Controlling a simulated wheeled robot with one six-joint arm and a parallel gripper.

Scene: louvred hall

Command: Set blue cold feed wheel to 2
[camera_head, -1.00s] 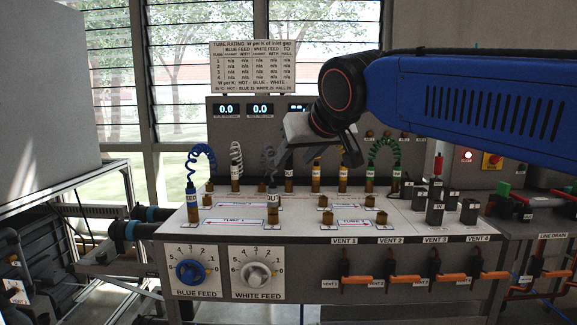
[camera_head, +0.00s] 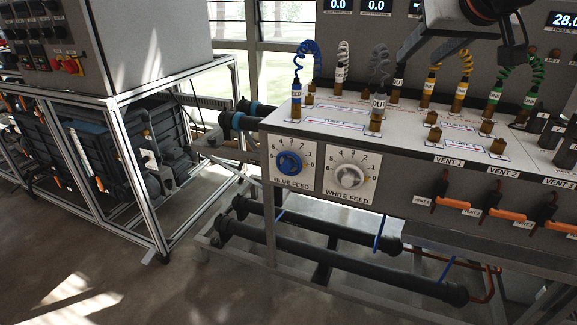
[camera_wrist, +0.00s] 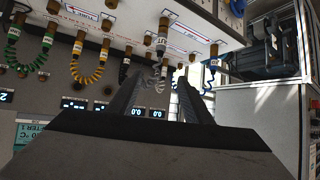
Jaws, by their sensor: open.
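The blue feed wheel (camera_head: 289,164) is a round blue knob on a white numbered dial plate at the left of the bench's front panel. The setting it points to is too small to read surely. In the wrist view, part of a blue round shape that looks like this wheel (camera_wrist: 237,7) shows at the top edge. My gripper (camera_head: 458,55) is above the bench top, to the right of the wheel and well apart from it. Its two dark fingers (camera_wrist: 162,78) are apart with nothing between them.
The white feed wheel (camera_head: 349,177) sits just right of the blue one. Coiled hoses (camera_head: 307,62) and brass fittings stand on the bench top. Orange vent handles (camera_head: 452,204) stick out farther right. Black pipes (camera_head: 330,255) run low. Floor (camera_head: 200,260) before the bench's left end is clear.

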